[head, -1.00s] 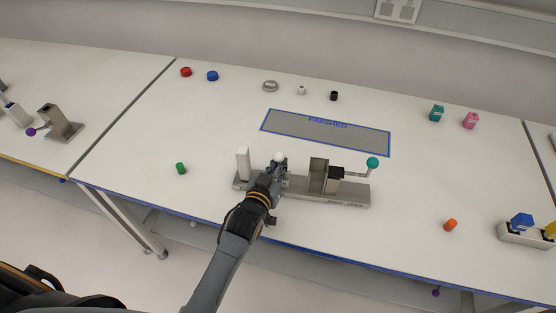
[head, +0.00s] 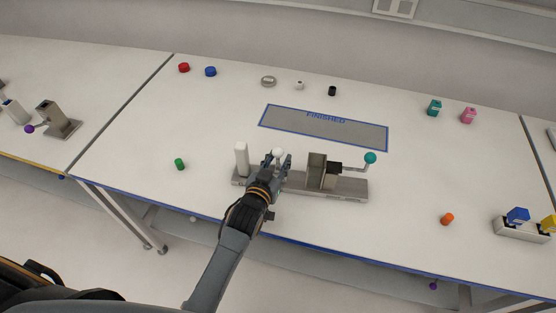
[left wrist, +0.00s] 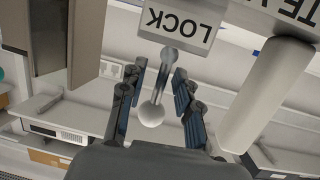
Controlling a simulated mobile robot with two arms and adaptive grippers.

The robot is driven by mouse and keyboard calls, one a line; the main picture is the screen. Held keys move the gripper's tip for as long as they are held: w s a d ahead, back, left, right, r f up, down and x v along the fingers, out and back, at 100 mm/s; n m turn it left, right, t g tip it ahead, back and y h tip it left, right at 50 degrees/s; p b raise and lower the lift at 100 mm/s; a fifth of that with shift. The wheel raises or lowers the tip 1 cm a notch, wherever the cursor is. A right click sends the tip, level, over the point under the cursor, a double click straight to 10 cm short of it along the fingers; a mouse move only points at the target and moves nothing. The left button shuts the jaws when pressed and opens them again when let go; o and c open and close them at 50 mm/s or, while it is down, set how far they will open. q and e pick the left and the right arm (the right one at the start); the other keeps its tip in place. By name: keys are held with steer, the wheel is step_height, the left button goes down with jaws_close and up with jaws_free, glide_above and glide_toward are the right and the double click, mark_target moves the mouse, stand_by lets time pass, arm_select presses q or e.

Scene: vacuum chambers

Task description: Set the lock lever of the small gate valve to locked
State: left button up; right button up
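The small gate valve is a long grey base (head: 345,193) near the table's front edge. It carries a white post (head: 241,158), an open grey box (head: 316,170) and a dark block with a teal-knobbed rod (head: 370,157). The lock lever is a short metal rod with a white ball (head: 279,153). In the left wrist view the lever (left wrist: 158,90) stands below an upside-down LOCK label (left wrist: 181,20). My left gripper (head: 277,160) is open, its fingers (left wrist: 155,100) on either side of the lever, apparently without touching. My right gripper is out of view.
A grey FINISHED mat (head: 325,130) lies behind the valve. A green cylinder (head: 180,164) is to the left and an orange one (head: 447,219) to the right. A white holder with coloured parts (head: 520,232) stands at far right. The surrounding tabletop is mostly clear.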

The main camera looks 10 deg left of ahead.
arm_select(q)
steer(key=v, duration=1.2)
steer(key=shift+a, duration=0.1)
